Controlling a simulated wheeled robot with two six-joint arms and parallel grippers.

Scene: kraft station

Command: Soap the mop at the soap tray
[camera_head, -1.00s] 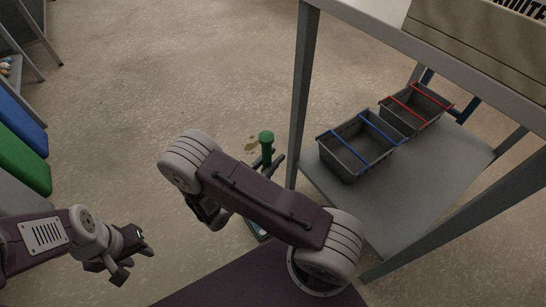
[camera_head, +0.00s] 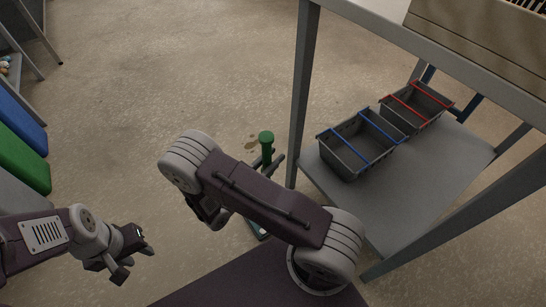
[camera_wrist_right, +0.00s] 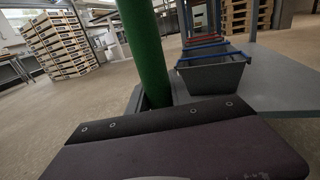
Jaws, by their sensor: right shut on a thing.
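The mop's green handle (camera_head: 267,146) stands near upright beside the table's front leg. It also fills the upper middle of the right wrist view (camera_wrist_right: 144,48). My right gripper (camera_head: 270,165) is shut on the mop, mostly hidden behind its own arm. A small bluish part of the mop (camera_head: 262,234) shows low under the arm; the rest of its lower end is hidden. My left gripper (camera_head: 132,257) is empty at the lower left, fingers apart. Two grey tubs stand on the low shelf, one with blue bars (camera_head: 350,158), one with red bars (camera_head: 413,127). I cannot tell whether either is the soap tray.
The metal table's front leg (camera_head: 300,95) stands just right of the mop. Its low shelf (camera_head: 400,205) has bare room in front of the tubs. A cardboard box (camera_head: 480,42) sits on top. Blue and green panels (camera_head: 20,155) line the left. Open floor (camera_head: 170,80) lies ahead.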

